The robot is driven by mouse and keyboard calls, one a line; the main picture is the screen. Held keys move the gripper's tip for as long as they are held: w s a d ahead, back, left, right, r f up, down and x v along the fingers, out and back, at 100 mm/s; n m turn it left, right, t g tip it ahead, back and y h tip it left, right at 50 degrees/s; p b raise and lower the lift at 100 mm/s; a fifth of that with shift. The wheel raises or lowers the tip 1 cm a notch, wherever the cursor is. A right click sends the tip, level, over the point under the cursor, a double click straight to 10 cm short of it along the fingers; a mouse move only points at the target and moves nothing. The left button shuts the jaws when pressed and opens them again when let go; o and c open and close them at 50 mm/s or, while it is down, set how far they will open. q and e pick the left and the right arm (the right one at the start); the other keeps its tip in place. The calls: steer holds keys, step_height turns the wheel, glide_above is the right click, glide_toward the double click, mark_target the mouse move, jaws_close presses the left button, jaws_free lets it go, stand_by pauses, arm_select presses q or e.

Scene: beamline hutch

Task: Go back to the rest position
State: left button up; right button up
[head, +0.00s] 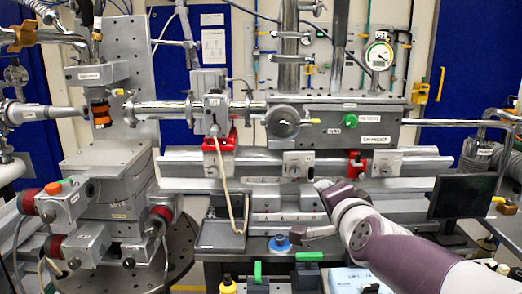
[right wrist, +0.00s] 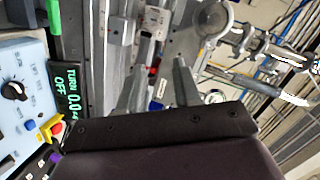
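The task names no object, only my own arms. In the head view my right arm comes in from the lower right and reaches toward the bench in front of the rail. Its hand is partly hidden there by its own links. In the right wrist view my right gripper (right wrist: 164,48) shows two grey fingers standing apart, with nothing held between them. Part of the bench equipment shows behind the gap. My left gripper and left arm are not in view.
A grey rail (head: 260,185) carries the beamline box (head: 335,123) behind my right arm. A dark monitor (head: 463,196) stands right of the arm. A blue-white control box (head: 357,281) lies below it. Green-topped blocks (head: 308,257) and a yellow-capped bottle (head: 228,286) stand in front.

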steer(key=s+f+n+g, duration=0.3)
steer(key=s+f+n, duration=0.1)
steer(key=f, duration=0.5)
steer(key=s+f+n+g, duration=0.4)
steer(key=f, duration=0.5)
steer(key=s+d+f+n+g+h, duration=0.1)
steer(key=s+d+f+n+g, duration=0.15)
steer(key=s+f, duration=0.4)
steer(key=s+d+f+n+g, duration=0.2)
steer(key=s+f+g, duration=0.2)
steer(key=s+f, duration=0.25)
arm_select(q)
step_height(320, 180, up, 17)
steer(key=p, duration=1.7)
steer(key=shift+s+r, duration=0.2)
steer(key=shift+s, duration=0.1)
arm_select(e)
step_height(320, 180, up, 17)
steer(key=s+d, duration=0.1)
steer(key=shift+s+f+h, duration=0.15)
steer(key=shift+f+h, duration=0.05)
steer(key=shift+h, duration=0.1)
steer(key=shift+g, duration=0.25)
